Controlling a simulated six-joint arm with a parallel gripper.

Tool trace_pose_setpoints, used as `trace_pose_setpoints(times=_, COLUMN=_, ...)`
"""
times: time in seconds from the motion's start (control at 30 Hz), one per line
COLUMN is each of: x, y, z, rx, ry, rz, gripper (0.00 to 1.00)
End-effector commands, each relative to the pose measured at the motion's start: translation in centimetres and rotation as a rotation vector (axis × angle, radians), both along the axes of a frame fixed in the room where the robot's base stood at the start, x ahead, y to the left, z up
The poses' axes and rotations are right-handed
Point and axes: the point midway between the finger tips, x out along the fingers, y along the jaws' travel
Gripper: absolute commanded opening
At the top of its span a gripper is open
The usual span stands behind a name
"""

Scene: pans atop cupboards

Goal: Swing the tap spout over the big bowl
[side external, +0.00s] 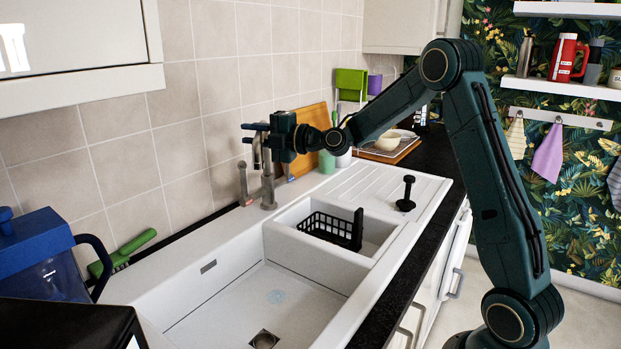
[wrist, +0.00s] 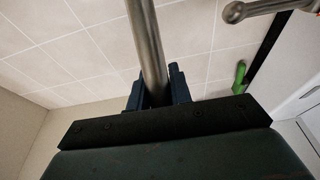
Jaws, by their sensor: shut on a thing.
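The steel tap (side external: 268,188) stands on the back ledge of the white sink, near the wall. My gripper (side external: 254,133) is at the top of the tap. In the wrist view its blue fingers close around a steel tube of the tap (wrist: 147,45), one finger on each side. The gripper hides much of the tap's upper part, so I cannot tell clearly which way the spout points. The big bowl (side external: 225,312) is the large, empty basin in the front left, with a drain in its floor. The small bowl (side external: 376,238) lies to its right.
A black basket (side external: 325,228) sits in the small bowl. A short steel post (side external: 243,183) stands left of the tap. A blue jug (side external: 45,260) and green brush (side external: 128,250) are at left. A black plunger-like object (side external: 406,195) stands on the drainboard.

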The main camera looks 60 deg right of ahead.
Motion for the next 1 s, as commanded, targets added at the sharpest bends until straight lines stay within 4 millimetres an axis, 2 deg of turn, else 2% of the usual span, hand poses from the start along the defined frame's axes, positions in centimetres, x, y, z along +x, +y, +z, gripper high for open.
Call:
trace_pose_setpoints(times=0.4, x=-1.05, y=-0.76, z=-0.03, rx=0.0, ry=0.001, rz=0.091, gripper=0.0)
trace_pose_setpoints(times=0.87, x=-1.14, y=-0.78, z=0.0, rx=0.0, ry=0.001, rz=0.102, gripper=0.0)
trace_pose_setpoints(times=0.9, x=-1.13, y=-0.77, z=0.0, rx=0.0, ry=0.001, rz=0.101, gripper=0.25)
trace_pose_setpoints(times=1.0, x=-1.13, y=-0.77, z=0.0, rx=0.0, ry=0.001, rz=0.101, gripper=0.43)
